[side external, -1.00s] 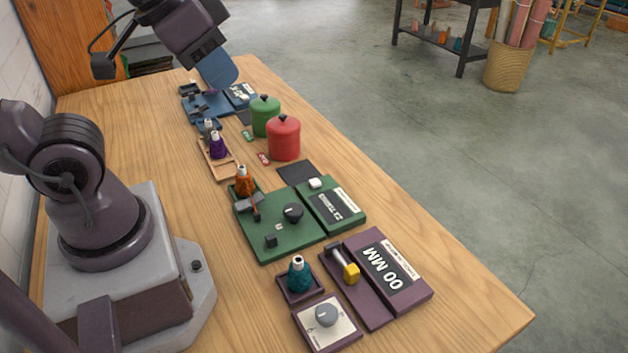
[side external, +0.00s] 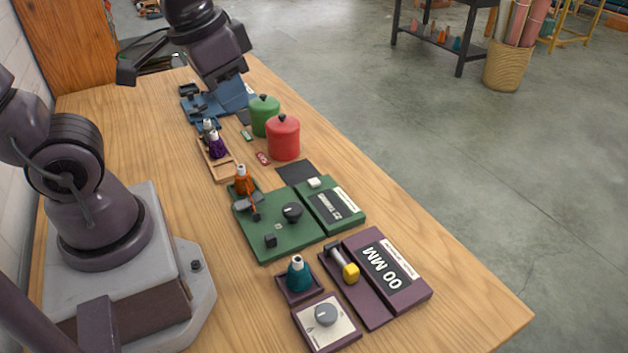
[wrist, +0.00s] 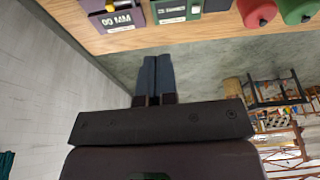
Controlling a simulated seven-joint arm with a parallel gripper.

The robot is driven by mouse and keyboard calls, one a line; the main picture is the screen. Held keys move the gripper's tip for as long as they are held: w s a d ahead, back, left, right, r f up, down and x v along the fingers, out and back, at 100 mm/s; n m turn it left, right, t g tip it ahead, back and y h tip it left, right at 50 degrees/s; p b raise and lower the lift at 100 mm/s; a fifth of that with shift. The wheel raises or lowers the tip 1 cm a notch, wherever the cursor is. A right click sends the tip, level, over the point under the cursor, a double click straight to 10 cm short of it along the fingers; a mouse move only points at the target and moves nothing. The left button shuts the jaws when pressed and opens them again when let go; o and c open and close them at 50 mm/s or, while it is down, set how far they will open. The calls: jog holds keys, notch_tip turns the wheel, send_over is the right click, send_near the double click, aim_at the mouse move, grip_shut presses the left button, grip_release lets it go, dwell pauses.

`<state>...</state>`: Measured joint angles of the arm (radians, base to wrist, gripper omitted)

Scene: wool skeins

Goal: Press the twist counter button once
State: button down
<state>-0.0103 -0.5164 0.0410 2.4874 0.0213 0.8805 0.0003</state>
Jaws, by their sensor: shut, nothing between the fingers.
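A green unit (side external: 281,240) stands mid-table with a display box (side external: 332,207). A small white button (side external: 315,183) sits on that box; its small label is too small to read, so I cannot confirm it as the twist counter. In the wrist view the box (wrist: 172,12) shows at the top edge, with the white button (wrist: 195,8) beside its display. My gripper (side external: 236,102) is at the far end of the table, over the blue unit and well away from the button. Its blue fingers (wrist: 157,58) are together and empty in the wrist view.
A purple unit (side external: 354,297) reading "00 MM" has a yellow-ended handle (side external: 350,272). A red canister (side external: 284,138) and a green canister (side external: 264,116) stand between my gripper and the green unit. Orange (side external: 244,180) and teal (side external: 299,277) cones stand nearer the arm's base.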

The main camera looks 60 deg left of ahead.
jog(key=w+a+f+m+y, duration=0.1)
jog(key=w+a+f, duration=0.55)
jog(key=f, duration=0.35)
jog(key=m+t, duration=0.6)
jog(key=m, duration=0.1)
send_over(314, 183)
notch_tip(314, 183, down, 7)
jog(key=shift+r, duration=0.1)
jog(key=shift+f, duration=4.45)
jog(key=shift+f, duration=0.1)
jog(key=shift+f, duration=0.3)
